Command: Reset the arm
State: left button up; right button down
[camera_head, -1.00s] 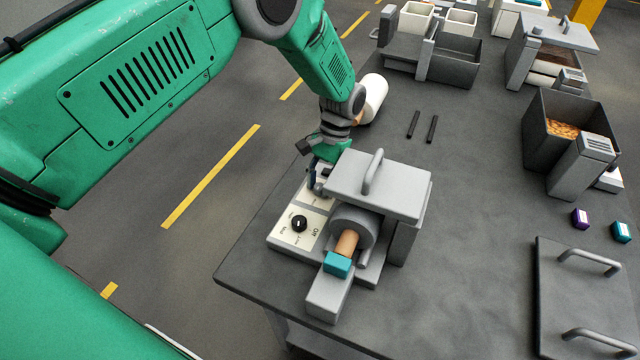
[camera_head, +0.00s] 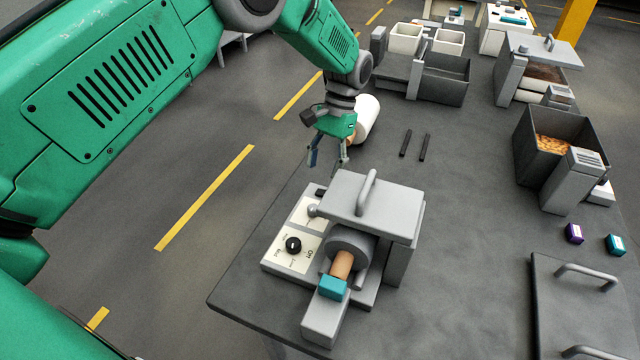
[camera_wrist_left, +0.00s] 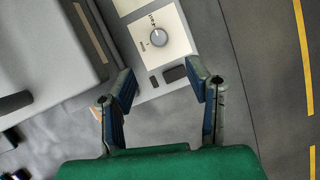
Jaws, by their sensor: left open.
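My left gripper (camera_head: 328,158) is open and empty, raised above the table behind the grey machine (camera_head: 385,207) with the handled lid. The machine's white control panel (camera_head: 282,253) carries a black knob (camera_head: 293,245) and a grey knob end at its far side. In the left wrist view, my open fingers (camera_wrist_left: 163,100) are apart, with the panel's knob (camera_wrist_left: 158,37) beyond them and nothing between them. A tan cylinder with a teal end (camera_head: 332,287) sits at the machine's front. My right gripper is not in view.
A white roll (camera_head: 367,118) lies behind my gripper. Two dark sticks (camera_head: 414,145) lie on the table. A bin of orange pieces (camera_head: 530,165), purple (camera_head: 574,233) and teal (camera_head: 615,244) boxes and a handled dark plate (camera_head: 545,290) are at the right. The table's middle is clear.

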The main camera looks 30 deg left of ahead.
pick_arm(q)
jog(key=shift+w+r, duration=0.25)
jog(key=shift+r, duration=0.4)
